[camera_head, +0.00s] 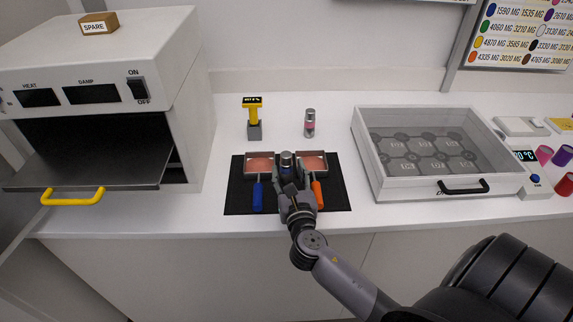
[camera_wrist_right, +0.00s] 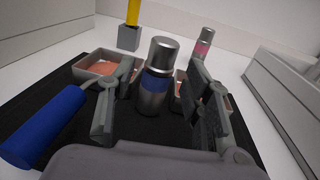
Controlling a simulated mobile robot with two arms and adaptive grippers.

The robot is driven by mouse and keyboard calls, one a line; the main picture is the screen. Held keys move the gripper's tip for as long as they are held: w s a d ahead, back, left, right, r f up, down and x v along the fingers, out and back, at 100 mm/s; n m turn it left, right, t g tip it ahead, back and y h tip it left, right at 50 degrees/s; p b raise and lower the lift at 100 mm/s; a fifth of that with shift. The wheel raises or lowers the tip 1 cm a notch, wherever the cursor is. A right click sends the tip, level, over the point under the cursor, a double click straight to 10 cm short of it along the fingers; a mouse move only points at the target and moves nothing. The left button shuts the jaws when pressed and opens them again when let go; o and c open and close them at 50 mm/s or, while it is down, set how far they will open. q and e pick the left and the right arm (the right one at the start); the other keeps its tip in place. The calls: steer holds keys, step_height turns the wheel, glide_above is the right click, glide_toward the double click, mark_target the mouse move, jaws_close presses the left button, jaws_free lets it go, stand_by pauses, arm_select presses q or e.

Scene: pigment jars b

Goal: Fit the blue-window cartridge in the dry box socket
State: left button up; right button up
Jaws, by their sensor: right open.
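The blue-window cartridge (camera_head: 286,160) is a silver cylinder with a blue band. It stands upright on the black mat between two pans; it also shows in the right wrist view (camera_wrist_right: 153,85). My right gripper (camera_head: 288,182) is open at the cartridge. In the wrist view its fingers (camera_wrist_right: 158,90) stand on either side of the cartridge; contact cannot be told. The dry box (camera_head: 375,177) is a white case at the right, with a clear lid that looks closed, a black front handle and several labelled hexagonal sockets. My left gripper is out of view.
The pans of pink powder have blue (camera_head: 258,196) and orange (camera_head: 317,193) handles. A pink-window cartridge (camera_head: 309,123) and a yellow-topped stand (camera_head: 254,120) are behind. A white oven (camera_head: 120,50) with a lowered door (camera_head: 95,170) stands left. Counter between mat and dry box is clear.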

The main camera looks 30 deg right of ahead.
steer(key=b+v, duration=0.1)
steer(key=v, duration=0.7)
stand_by(0.4)
